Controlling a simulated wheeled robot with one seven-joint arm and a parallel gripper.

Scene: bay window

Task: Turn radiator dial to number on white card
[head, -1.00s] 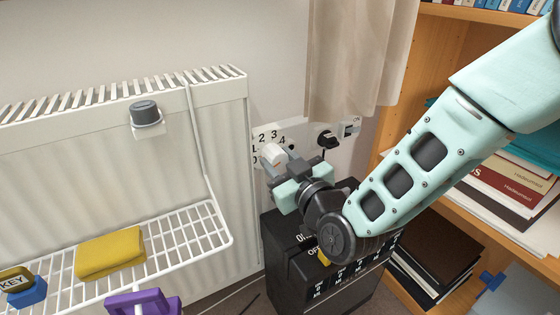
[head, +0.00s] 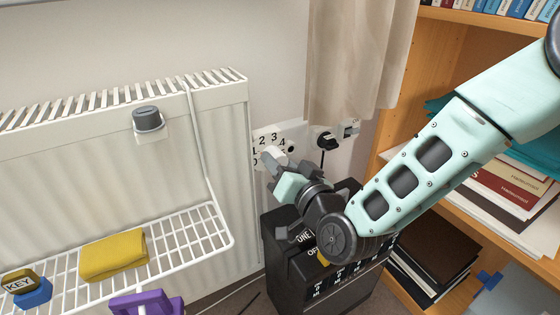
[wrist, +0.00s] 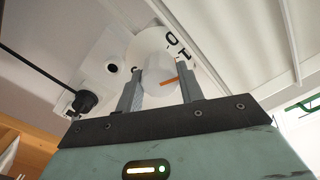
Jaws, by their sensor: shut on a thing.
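The white radiator dial (head: 273,155) sits on a white wall plate (head: 298,130) beside the radiator, with black numbers 0 to 4 around it. My gripper (head: 276,165) is shut on the dial. In the wrist view the two grey fingers (wrist: 160,90) lie on either side of the dial's knob (wrist: 157,70). An orange mark on the knob points toward the right finger, below the printed 1; the number beyond it is hidden by the finger. I cannot make out a white card with a number in either view.
A black plug (head: 327,140) is right of the dial. A black box (head: 285,260) stands below; a wooden bookshelf (head: 400,95) is right.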

